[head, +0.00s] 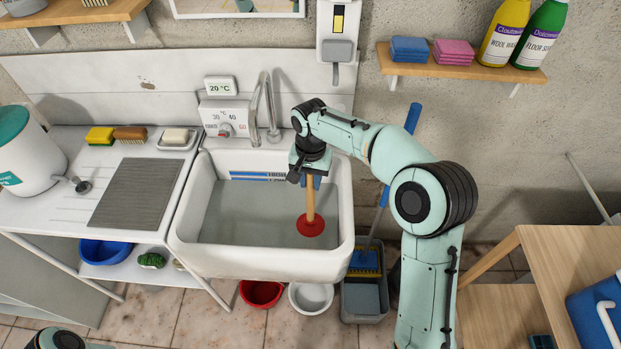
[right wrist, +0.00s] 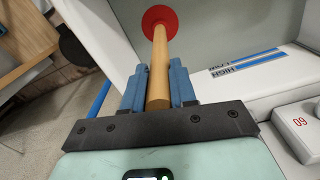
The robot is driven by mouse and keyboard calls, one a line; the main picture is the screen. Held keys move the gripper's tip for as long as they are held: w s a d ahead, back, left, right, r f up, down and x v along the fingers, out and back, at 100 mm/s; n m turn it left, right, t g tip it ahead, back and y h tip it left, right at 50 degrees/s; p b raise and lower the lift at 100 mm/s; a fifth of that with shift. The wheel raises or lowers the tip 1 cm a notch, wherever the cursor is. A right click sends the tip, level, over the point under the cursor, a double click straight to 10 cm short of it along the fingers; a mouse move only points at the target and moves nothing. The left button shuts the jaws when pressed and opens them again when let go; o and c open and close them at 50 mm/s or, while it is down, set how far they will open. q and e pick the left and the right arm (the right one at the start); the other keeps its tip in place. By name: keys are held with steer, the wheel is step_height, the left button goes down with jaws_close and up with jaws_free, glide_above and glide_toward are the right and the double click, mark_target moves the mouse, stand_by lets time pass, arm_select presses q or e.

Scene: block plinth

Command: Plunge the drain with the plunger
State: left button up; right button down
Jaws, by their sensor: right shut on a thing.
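The plunger has a wooden handle (head: 310,200) and a red rubber cup (head: 311,226). My right gripper (head: 312,180) is shut on the upper part of the handle and holds it nearly upright, cup down, in the right part of the white sink (head: 184,235). In the right wrist view the handle (right wrist: 159,65) runs between the two blue fingers (right wrist: 158,88) to the red cup (right wrist: 168,20). The sink holds greyish water (head: 250,215). The drain is not visible. I cannot tell whether the cup touches the bottom. A bit of my left arm shows at the bottom left; its gripper is out of frame.
A tap (head: 265,110) and temperature panel (head: 223,118) stand behind the sink. A ribbed drainboard (head: 140,194) lies left. A red bowl (head: 262,293), a white bowl (head: 311,297) and a grey bucket (head: 364,300) stand below. A wooden table (head: 545,265) is right.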

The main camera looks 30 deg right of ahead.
steer(key=shift+f, duration=0.65)
steer(key=shift+r, duration=0.15)
steer(key=shift+r, duration=0.55)
stand_by(0.3)
steer(key=shift+f, duration=0.7)
stand_by(0.3)
steer(key=shift+r, duration=0.15)
steer(key=shift+r+p, duration=0.35)
steer(key=shift+r, duration=0.15)
steer(key=shift+f, duration=0.65)
stand_by(0.5)
